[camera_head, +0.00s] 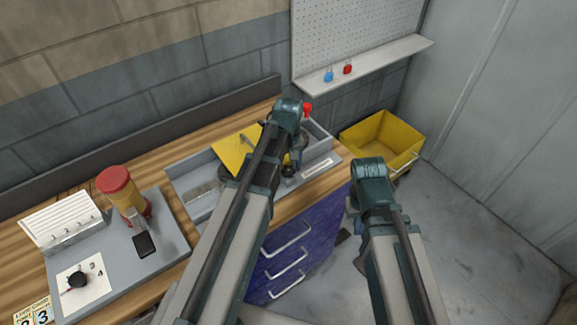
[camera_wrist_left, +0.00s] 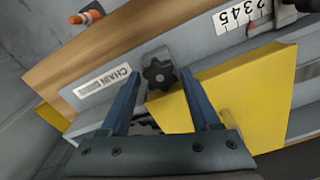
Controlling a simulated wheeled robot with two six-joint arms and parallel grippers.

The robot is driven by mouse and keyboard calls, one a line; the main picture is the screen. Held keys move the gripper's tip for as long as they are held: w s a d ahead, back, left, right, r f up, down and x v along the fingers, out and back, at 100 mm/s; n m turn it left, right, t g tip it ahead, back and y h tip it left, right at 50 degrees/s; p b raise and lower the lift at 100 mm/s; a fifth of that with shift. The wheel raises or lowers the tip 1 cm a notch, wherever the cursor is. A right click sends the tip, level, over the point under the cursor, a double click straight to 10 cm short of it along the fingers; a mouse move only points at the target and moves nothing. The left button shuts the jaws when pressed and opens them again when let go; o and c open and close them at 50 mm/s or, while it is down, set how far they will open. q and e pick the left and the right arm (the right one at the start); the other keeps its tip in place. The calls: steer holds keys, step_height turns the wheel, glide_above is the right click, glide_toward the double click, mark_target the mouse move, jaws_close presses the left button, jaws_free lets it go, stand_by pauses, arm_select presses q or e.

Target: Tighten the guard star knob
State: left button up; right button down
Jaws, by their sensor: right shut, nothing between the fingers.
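The black star knob (camera_wrist_left: 159,74) sits on a grey bracket beside the yellow guard plate (camera_wrist_left: 258,105) in the left wrist view. My left gripper (camera_wrist_left: 159,80) is open, its two fingers pointing toward the knob, one on each side in the picture. I cannot tell how far the fingertips are from it. In the head view, the yellow guard (camera_head: 236,152) shows on the grey machine, and my left arm hides most of the left gripper and the area around it. My right gripper (camera_head: 343,236) is shut and empty, low in front of the blue drawers, mostly hidden by its wrist.
A yellow bin (camera_head: 385,140) stands right of the bench. A grey panel (camera_head: 165,235) with a red-capped bottle (camera_head: 118,188) and a black dial (camera_head: 77,280) lies left on the wooden bench. A "CHAIN" label (camera_wrist_left: 107,84) lies beside the knob. The floor at right is clear.

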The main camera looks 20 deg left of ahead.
arm_select(q)
steer(key=shift+o, duration=1.1)
